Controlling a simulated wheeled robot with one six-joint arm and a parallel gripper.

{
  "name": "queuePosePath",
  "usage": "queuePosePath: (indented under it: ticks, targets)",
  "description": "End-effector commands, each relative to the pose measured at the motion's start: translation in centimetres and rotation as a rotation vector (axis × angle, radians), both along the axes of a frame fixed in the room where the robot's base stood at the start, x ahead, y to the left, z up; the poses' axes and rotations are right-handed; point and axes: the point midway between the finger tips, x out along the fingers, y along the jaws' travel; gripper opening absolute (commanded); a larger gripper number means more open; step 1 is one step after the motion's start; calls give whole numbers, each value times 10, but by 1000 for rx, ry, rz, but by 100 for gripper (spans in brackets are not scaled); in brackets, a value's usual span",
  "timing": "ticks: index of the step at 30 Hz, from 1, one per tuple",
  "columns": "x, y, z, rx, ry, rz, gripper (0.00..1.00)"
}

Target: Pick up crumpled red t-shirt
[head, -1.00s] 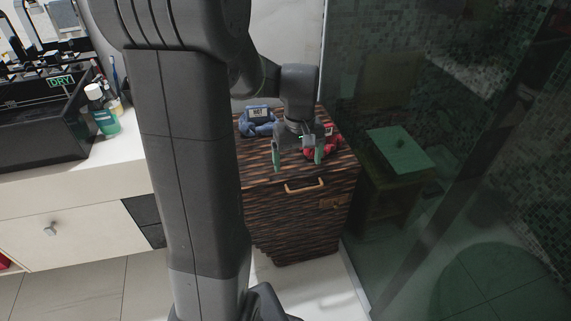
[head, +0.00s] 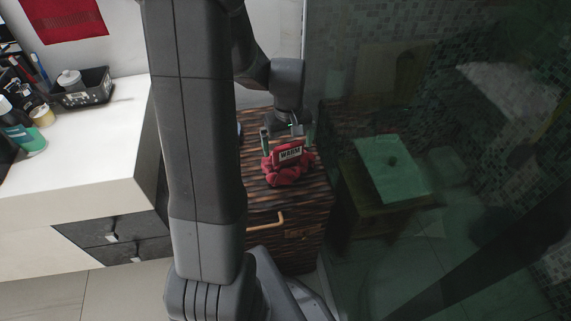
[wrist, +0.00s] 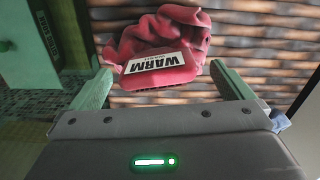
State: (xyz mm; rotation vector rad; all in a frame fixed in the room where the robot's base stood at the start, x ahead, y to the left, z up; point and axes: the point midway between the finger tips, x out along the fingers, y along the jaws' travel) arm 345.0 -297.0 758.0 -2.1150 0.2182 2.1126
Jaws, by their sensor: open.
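The crumpled red t-shirt (head: 288,171) lies on top of the dark striped wooden cabinet (head: 252,188), with a white label reading "WARM" facing up. It also shows in the wrist view (wrist: 165,50), just beyond the fingertips and roughly between them. My gripper (head: 287,136) is open, its two pale green fingers apart. In the head view it is over the cabinet, directly behind the shirt. In the wrist view my gripper (wrist: 168,88) has no part of the shirt clearly clamped. I cannot tell the exact height of the fingers over the cabinet top.
A bit of blue cloth (wrist: 279,118) shows at the right edge of the wrist view. A dark glass panel (head: 400,90) stands right of the cabinet. A white counter (head: 90,150) with bottles and a black basket (head: 82,90) is at the left.

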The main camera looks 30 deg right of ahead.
Motion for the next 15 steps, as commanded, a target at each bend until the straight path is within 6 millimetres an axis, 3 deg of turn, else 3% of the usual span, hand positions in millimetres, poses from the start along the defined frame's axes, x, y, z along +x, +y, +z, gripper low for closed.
queuePosePath:
  ticks: [6, 15]
  targets:
    - [5, 1, -34, 2, 3, -1, 100]
    - [5, 1, -40, 0, 0, 0, 100]
